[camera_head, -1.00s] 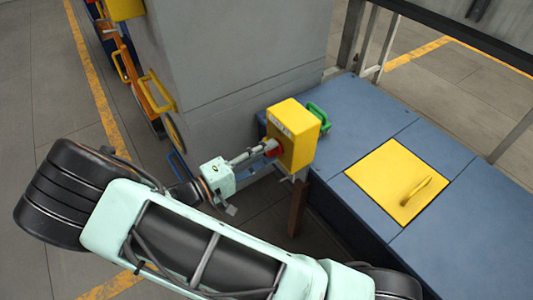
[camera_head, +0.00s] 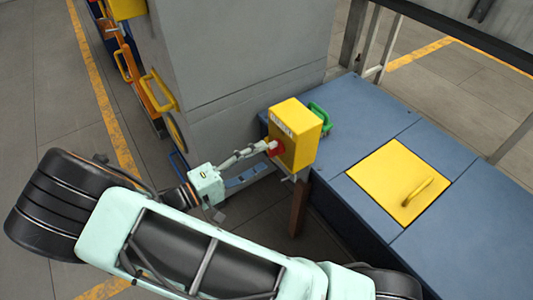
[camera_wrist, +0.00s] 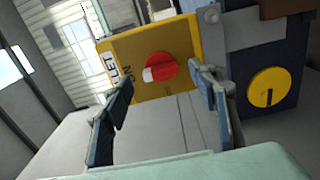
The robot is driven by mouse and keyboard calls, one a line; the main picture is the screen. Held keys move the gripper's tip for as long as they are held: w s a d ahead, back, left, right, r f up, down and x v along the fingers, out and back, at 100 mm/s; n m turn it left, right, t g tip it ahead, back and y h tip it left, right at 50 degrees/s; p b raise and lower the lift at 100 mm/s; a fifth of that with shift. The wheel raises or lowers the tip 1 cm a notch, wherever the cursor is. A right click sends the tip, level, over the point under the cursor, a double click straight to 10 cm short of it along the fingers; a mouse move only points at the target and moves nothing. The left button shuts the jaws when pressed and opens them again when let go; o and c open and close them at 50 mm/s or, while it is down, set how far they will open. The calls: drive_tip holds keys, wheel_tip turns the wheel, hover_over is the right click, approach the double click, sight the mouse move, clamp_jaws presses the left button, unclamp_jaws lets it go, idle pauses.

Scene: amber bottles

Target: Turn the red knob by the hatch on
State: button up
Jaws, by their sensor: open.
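The red knob (camera_head: 277,147) is on the side of a yellow box (camera_head: 298,140) by the blue platform. In the wrist view the round red knob (camera_wrist: 160,67), with a pale mark at its left edge, sits on the yellow face beside the letters "ON". My gripper (camera_head: 268,149) points at the knob from the left, its tips close to it. In the wrist view my gripper (camera_wrist: 160,80) is open, with a finger either side of the knob; I cannot tell whether they touch it. The yellow hatch (camera_head: 375,187) with its handle lies in the platform.
A blue platform (camera_head: 445,235) fills the right side. A green handle (camera_head: 320,118) stands behind the box. A grey pillar (camera_head: 235,60) rises behind my gripper. A yellow dial (camera_wrist: 270,88) on a dark panel is at the right of the wrist view.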

drive_tip(key=v, duration=0.8)
drive_tip(key=shift+s+a, duration=0.2)
